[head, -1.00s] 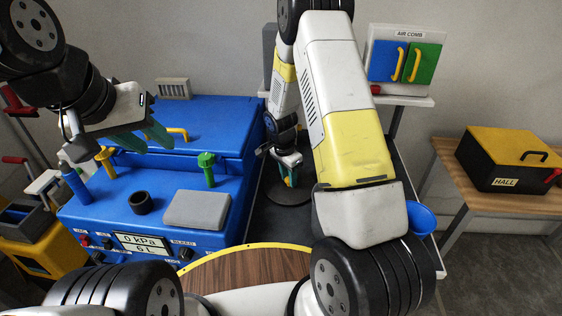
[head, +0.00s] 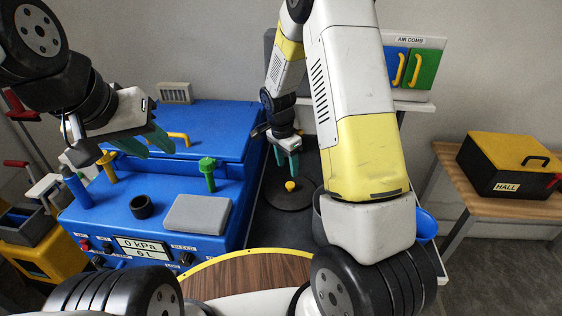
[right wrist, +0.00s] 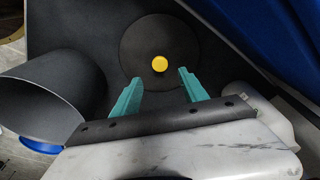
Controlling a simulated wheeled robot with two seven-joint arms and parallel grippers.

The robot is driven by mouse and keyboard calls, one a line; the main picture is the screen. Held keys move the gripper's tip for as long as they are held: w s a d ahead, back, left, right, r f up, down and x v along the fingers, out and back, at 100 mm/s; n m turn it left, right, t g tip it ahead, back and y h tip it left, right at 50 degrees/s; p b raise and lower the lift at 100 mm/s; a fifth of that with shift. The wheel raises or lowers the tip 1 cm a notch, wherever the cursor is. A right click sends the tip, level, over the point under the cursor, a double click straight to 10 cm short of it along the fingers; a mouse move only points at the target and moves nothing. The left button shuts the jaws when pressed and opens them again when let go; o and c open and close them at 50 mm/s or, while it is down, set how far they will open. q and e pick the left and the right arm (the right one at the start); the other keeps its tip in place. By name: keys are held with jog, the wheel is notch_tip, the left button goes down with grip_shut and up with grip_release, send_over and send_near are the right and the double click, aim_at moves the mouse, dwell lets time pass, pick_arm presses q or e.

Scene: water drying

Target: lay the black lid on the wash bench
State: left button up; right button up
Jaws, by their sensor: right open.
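The black lid (head: 290,200) is a flat dark disc with a yellow knob. It lies knob up on the dark top of the wash bench (head: 262,232), beside the blue machine. It also shows in the right wrist view (right wrist: 186,48), with the whole knob clear of the fingers. My right gripper (head: 288,172) is open and empty above the lid, its teal fingers on either side of the knob in the right wrist view (right wrist: 160,82) and not touching it. My left gripper (head: 150,150) is open and empty above the blue machine.
A dark open pot (right wrist: 45,105) is left of the lid in the wrist view; my right arm mostly hides it in the head view. The blue machine (head: 100,212) borders the lid on the left. A side table (head: 455,165) with a black-and-yellow box (head: 505,165) stands at right.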

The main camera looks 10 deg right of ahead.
jog(key=s+r+n+t+y, duration=0.1)
jog(key=s+r+n, duration=0.3)
jog(key=r, duration=0.6)
jog(key=s+r+n+t+y, duration=0.1)
jog(key=s+r, duration=0.5)
jog(key=r, duration=0.4)
jog(key=s+r+n+t+y, duration=0.1)
jog(key=s+r+n, duration=0.2)
jog(key=s, duration=0.4)
jog(key=s+r+n+t, duration=0.2)
jog(key=s+r+n, duration=0.2)
jog(key=s, duration=0.3)
jog(key=shift+s+a+r+n+y, duration=0.15)
jog(key=shift+s+n+y, duration=0.2)
jog(key=shift+n+y, duration=0.05)
